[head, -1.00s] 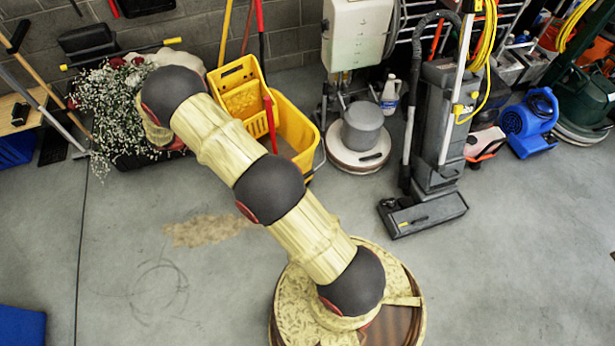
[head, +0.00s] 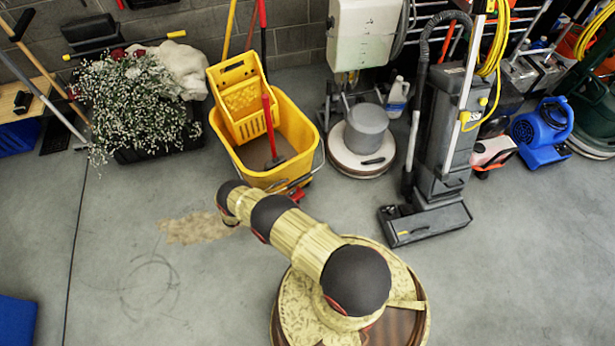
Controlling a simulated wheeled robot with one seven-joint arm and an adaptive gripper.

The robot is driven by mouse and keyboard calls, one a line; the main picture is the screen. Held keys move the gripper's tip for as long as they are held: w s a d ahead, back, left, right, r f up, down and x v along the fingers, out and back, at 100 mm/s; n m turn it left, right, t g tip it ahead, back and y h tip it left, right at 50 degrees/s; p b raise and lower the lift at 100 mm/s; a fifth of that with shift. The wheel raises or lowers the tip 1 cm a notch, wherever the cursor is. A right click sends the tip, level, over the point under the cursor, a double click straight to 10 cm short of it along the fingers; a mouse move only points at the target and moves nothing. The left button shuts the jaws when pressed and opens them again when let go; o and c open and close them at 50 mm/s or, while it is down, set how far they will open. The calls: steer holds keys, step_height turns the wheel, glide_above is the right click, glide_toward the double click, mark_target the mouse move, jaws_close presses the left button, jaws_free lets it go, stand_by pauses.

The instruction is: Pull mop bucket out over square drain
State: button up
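The yellow mop bucket (head: 291,128) stands upright near the back wall, with its yellow wringer (head: 240,95) at its left side and a red-handled tool (head: 269,125) leaning in it. A thin wire handle hangs at its front right. My arm reaches up and left from my base and bends near the bucket's front. My gripper (head: 290,187) seems to be the dark and red part low at the bucket's front edge, close to the handle. Its fingers are too small and partly hidden, so I cannot tell whether it touches or grips anything. I see no square drain.
A floor machine (head: 365,130) and a grey upright vacuum (head: 440,150) stand right of the bucket. A planter of white flowers (head: 130,105) stands left. A brown stain (head: 195,228) and faint ring marks (head: 150,285) lie on open floor at front left.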

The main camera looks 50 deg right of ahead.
mark_target(302, 179)
steer(key=shift+d+f+t, duration=0.25)
steer(key=shift+d+t, duration=0.05)
steer(key=shift+d, duration=0.3)
steer(key=d, duration=0.2)
steer(key=s+d, duration=0.1)
steer(key=d, duration=0.1)
steer(key=d+b, duration=0.1)
steer(key=d, duration=0.2)
steer(key=shift+s+d, duration=0.1)
steer(key=shift+s, duration=0.2)
steer(key=shift+c, duration=0.8)
steer(key=c, duration=0.7)
jaws_close()
